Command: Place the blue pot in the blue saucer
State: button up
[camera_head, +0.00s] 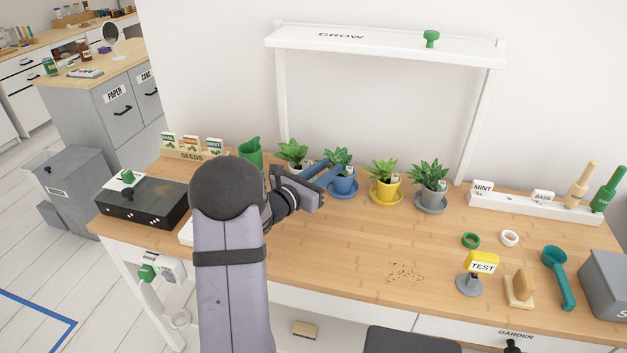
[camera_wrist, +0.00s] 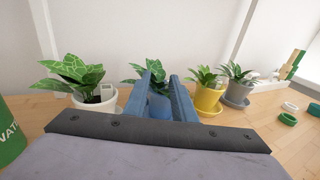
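The blue pot (camera_head: 345,185) holds a leafy green plant and stands upright at the back of the desk. The blue saucer (camera_head: 343,195) is directly under it, and the pot appears to sit in it. My gripper (camera_head: 329,172) is at the pot's left front in the head view. Its two blue fingers are apart and hide part of the pot and plant. In the wrist view the blue pot (camera_wrist: 159,106) shows in the gap between the fingers (camera_wrist: 161,77). I see no clear finger contact with the pot; the saucer is hidden there.
A white potted plant (camera_head: 294,163) stands left of the blue pot, and a yellow pot (camera_head: 384,190) and grey pot (camera_head: 433,196) stand to its right, on saucers. A green watering can (camera_head: 250,151) is at the left. The white GROW shelf (camera_head: 385,45) spans above. The desk's front middle is mostly clear.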

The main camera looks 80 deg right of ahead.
jog(key=v, duration=0.6)
dwell(0.3)
